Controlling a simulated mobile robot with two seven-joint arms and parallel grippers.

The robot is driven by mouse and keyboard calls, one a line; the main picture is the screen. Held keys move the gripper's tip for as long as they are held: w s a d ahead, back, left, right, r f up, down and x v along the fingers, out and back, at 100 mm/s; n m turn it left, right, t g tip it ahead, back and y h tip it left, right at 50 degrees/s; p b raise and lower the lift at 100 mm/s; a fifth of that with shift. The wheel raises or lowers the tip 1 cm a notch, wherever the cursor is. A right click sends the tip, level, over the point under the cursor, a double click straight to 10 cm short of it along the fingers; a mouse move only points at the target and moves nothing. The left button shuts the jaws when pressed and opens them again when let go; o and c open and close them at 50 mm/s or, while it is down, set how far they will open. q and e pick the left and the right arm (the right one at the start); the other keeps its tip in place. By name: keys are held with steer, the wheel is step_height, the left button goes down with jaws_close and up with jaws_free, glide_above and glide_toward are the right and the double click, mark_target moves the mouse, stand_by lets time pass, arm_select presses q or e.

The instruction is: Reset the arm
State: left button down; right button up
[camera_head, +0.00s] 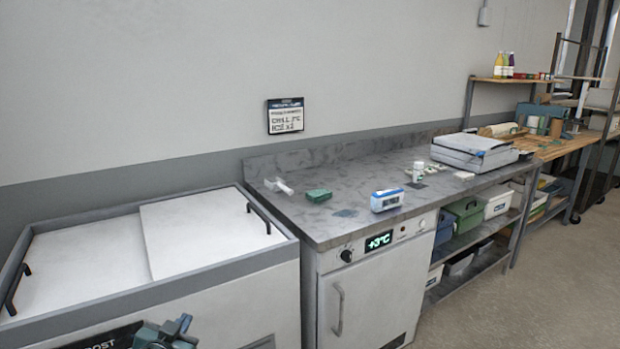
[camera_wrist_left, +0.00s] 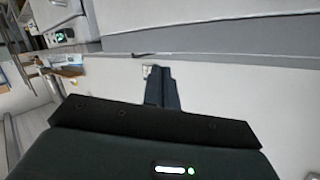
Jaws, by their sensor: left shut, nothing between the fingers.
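My left gripper (camera_head: 184,324) shows at the bottom edge of the head view, low in front of the white chest with the sliding lids. In the left wrist view its dark fingers (camera_wrist_left: 162,88) are together, with nothing between them. Most of the left arm is out of the picture. My right gripper is in neither view.
The white chest (camera_head: 70,262) with black handles stands at the left. A grey worktop (camera_head: 345,222) beside it holds a green block (camera_head: 319,195), a blue-and-white device (camera_head: 386,200) and a grey-white case (camera_head: 474,152). Open floor (camera_head: 560,285) lies at the right.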

arm_select(q)
steer(key=s+d+f+g+h, duration=0.1)
steer(key=s+d+f, duration=0.3)
steer(key=s, duration=0.6)
steer(key=s+d+f+g+h, duration=0.1)
steer(key=s+d+f, duration=0.3)
steer(key=s, duration=0.5)
steer(key=s+d+f+g+h, duration=0.1)
steer(key=s+d+f, duration=0.3)
steer(key=s, duration=0.6)
steer(key=shift+s+d+n+g, duration=0.3)
steer(key=shift+d+n+g, duration=0.1)
steer(key=shift+d+g, duration=0.25)
steer(key=shift+a, duration=0.25)
